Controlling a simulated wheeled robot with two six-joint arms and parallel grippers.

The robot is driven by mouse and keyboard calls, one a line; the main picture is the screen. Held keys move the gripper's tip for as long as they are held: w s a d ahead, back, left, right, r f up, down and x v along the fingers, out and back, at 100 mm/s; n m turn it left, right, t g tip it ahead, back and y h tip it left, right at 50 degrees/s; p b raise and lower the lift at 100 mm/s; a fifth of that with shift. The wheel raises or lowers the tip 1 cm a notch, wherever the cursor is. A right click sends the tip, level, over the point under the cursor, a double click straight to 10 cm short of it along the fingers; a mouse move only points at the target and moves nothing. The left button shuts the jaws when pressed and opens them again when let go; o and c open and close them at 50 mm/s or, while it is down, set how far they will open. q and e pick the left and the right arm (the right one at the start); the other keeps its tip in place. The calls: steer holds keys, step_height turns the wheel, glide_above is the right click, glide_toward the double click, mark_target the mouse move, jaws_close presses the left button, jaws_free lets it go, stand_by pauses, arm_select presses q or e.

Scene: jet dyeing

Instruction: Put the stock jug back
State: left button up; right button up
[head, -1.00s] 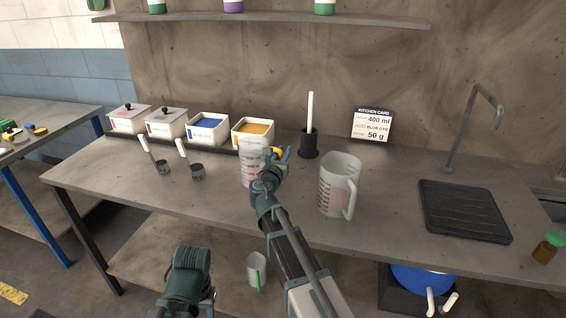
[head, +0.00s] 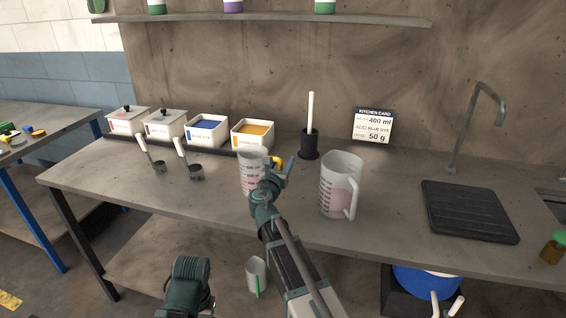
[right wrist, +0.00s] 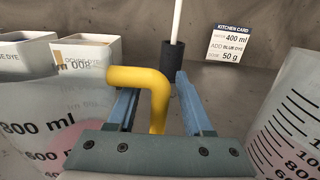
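A clear measuring jug with a yellow handle (head: 250,172) stands upright on the bench, left of centre. In the right wrist view this jug (right wrist: 40,130) fills the left side, marked 800 ml, with pink liquid showing. My right gripper (head: 281,165) is at its handle. In the right wrist view the yellow handle (right wrist: 152,92) lies between the two blue fingers, with a gap to the right finger. My arm hides the jug's lower part. A second jug (head: 340,180), with a white handle and pinkish contents, stands to the right. My left gripper is not seen.
Dye boxes (head: 206,133) line the back left, with two scoops in front. A black holder (head: 309,145) with a white rod and a card (head: 373,125) stand behind. A black drain mat (head: 468,212) lies at right. The bench between jugs and mat is clear.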

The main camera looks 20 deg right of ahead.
steer(key=v, duration=1.2)
steer(key=shift+r, duration=0.15)
